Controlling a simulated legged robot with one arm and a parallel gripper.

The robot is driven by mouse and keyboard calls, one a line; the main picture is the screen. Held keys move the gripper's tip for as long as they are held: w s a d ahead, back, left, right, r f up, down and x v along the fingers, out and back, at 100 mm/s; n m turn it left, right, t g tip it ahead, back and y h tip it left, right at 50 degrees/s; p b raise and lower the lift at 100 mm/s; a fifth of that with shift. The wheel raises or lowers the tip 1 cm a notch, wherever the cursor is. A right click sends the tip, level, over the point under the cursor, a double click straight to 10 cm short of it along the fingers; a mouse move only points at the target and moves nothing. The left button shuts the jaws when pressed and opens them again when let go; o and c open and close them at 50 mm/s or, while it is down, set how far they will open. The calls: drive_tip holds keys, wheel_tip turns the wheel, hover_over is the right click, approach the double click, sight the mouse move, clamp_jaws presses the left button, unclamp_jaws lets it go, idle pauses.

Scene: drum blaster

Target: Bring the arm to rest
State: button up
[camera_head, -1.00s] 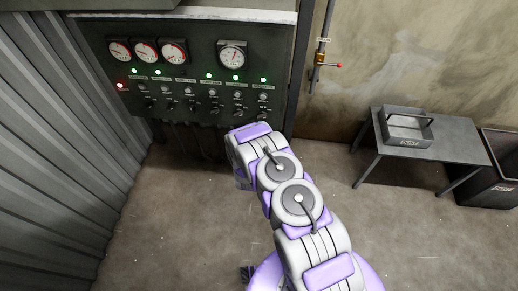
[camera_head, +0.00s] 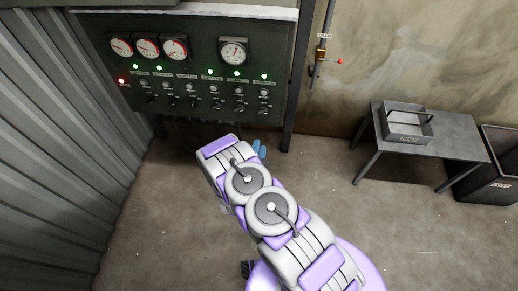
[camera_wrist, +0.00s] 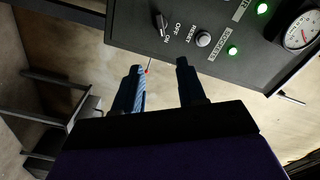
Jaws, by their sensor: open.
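My arm reaches up from the bottom of the head view toward the control panel (camera_head: 200,70), its segments white and lilac. My gripper (camera_head: 260,149) shows there only as a small blue part beyond the arm, below the panel's lower right edge; the rest is hidden. In the wrist view my gripper (camera_wrist: 159,70) has its two dark fingers apart with nothing between them. The panel's face (camera_wrist: 215,62) fills the top of that view, with an OFF/ON switch (camera_wrist: 162,27) and a RESET button (camera_wrist: 203,39) just beyond the fingertips. I see no contact, but the exact gap is unclear.
The panel carries gauges (camera_head: 233,51), lit green lamps and a red lamp (camera_head: 121,81). A pipe with a valve (camera_head: 320,57) runs up the wall. Floor between is clear.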

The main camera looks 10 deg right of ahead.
idle(0.4)
drive_tip(key=w+a+r+g+y+b, duration=0.1)
drive_tip(key=w+a+r+g+y, duration=0.2)
drive_tip(key=w+a+r+g, duration=0.25)
drive_tip(key=s+a+r+n+g+y+b, duration=0.1)
drive_tip(key=s+r+n+g+y, duration=0.1)
drive_tip(key=s+r+n+g, duration=0.3)
drive_tip(key=s+a+r+n+g+y, duration=0.1)
drive_tip(key=s+r, duration=0.2)
drive_tip(key=r, duration=0.5)
drive_tip(key=s+d+r+n+g, duration=0.2)
drive_tip(key=s+d+r+n, duration=0.1)
drive_tip(key=s, duration=0.9)
drive_tip(key=s+d+r+n+g+b, duration=0.1)
drive_tip(key=s+d+r+n+g, duration=0.2)
drive_tip(key=s, duration=0.9)
drive_tip(key=s+d+r+n+g, duration=0.2)
drive_tip(key=s+d+r, duration=0.4)
drive_tip(key=s+r, duration=0.3)
drive_tip(key=s+n, duration=0.1)
drive_tip(key=s, duration=0.3)
drive_tip(key=shift+r+h+b, duration=0.15)
drive_tip(key=shift+h+b, duration=0.25)
drive_tip(key=shift+s+g, duration=0.1)
drive_tip(key=shift+g, duration=0.15)
